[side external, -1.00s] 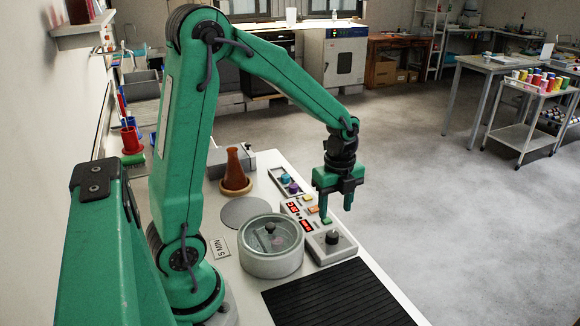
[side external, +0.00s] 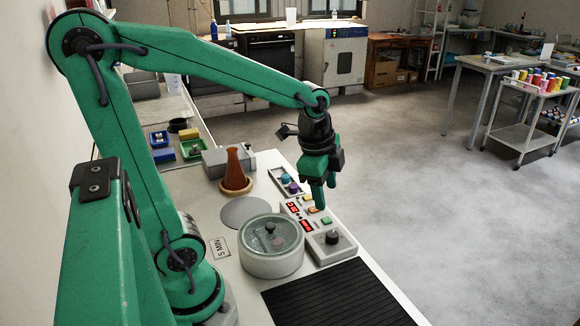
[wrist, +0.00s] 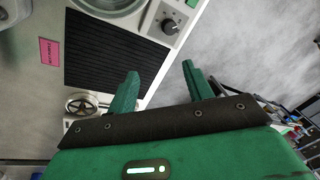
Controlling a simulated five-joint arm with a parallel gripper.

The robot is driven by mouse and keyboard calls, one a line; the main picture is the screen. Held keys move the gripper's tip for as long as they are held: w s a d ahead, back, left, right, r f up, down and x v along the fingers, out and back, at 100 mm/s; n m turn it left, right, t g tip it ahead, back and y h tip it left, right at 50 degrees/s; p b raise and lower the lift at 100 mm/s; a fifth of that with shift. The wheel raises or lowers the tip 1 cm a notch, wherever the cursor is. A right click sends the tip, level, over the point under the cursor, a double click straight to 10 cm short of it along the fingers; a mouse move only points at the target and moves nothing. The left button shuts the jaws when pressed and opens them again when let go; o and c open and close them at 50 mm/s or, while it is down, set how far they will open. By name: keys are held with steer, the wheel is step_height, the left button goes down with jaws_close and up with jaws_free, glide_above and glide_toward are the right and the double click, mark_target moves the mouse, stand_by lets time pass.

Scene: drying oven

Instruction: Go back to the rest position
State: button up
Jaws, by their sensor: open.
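My gripper (side external: 323,197) hangs over the button panel (side external: 322,250) in the side external view, pointing down and holding nothing. In the wrist view its two green fingers (wrist: 160,88) stand apart, with only table edge and floor between them. The panel carries red displays, coloured buttons and a dark knob (side external: 332,237). I cannot tell from these views how far the fingertips are above the panel.
A round glass-lidded vessel (side external: 271,262) stands left of the panel. A brown flask (side external: 236,170), a grey disc (side external: 245,212) and a black ribbed mat (side external: 340,296) share the white table. Open floor (side external: 450,220) lies to the right.

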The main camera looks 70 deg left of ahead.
steer(key=s+d+r+n+t, duration=0.2)
steer(key=s+r+n, duration=0.3)
steer(key=s+n, duration=0.3)
steer(key=shift+s+d+n+t, duration=0.2)
steer(key=shift+d+n+t, duration=0.25)
steer(key=shift+n, duration=0.55)
steer(key=shift+c, duration=0.4)
